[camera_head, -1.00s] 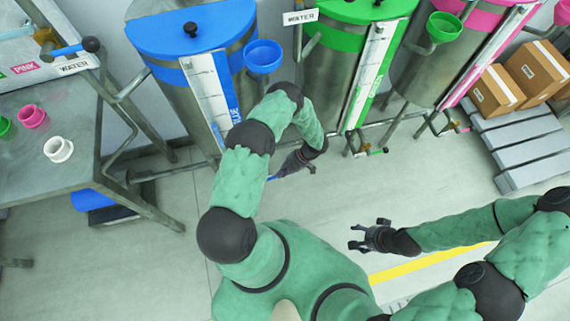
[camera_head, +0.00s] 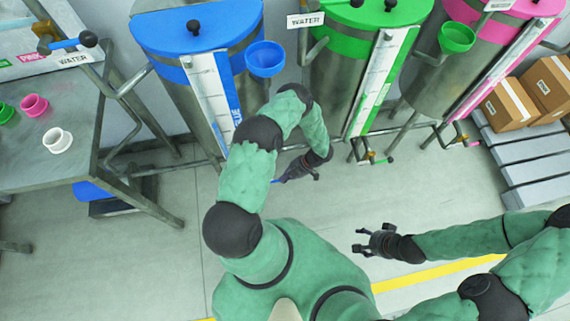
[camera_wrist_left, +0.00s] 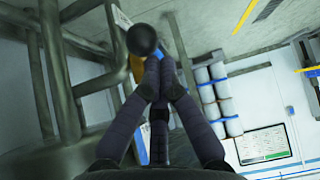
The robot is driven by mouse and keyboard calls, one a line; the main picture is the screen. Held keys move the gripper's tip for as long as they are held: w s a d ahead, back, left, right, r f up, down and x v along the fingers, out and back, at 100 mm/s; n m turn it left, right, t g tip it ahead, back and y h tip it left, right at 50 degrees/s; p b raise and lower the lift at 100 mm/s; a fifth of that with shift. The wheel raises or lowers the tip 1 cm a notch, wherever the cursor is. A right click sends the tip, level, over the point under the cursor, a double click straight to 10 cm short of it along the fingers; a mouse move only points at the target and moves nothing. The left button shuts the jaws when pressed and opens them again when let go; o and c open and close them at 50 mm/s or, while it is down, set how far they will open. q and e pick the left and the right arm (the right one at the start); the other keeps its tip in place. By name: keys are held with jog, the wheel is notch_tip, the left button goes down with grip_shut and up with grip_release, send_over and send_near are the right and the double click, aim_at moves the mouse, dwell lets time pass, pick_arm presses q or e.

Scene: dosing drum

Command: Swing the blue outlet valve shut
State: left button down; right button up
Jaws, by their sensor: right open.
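The blue drum (camera_head: 200,35) stands at the upper left in the head view, with a blue strip down its front. My left gripper (camera_head: 281,178) is low in front of it, and a bit of blue shows at its fingertips. In the left wrist view, its two fingers (camera_wrist_left: 157,85) come together on the blue outlet valve handle (camera_wrist_left: 160,67), a blue lever with a black ball end (camera_wrist_left: 142,39) just beyond the tips. The valve body is mostly hidden by my left arm in the head view. My right gripper (camera_head: 363,241) is open and empty over the floor.
Green (camera_head: 350,60) and pink (camera_head: 500,20) drums stand to the right, with outlet valves low down. A metal table (camera_head: 60,130) with small cups is at the left. Boxes stand on a pallet (camera_head: 535,170) at the right. The middle floor is clear.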

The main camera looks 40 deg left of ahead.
pick_arm(q)
jog(key=shift+d+f, duration=0.25)
jog(key=shift+f, duration=0.15)
jog(key=v, duration=1.2)
jog(key=shift+a+r, duration=0.2)
jog(key=shift+r, duration=0.15)
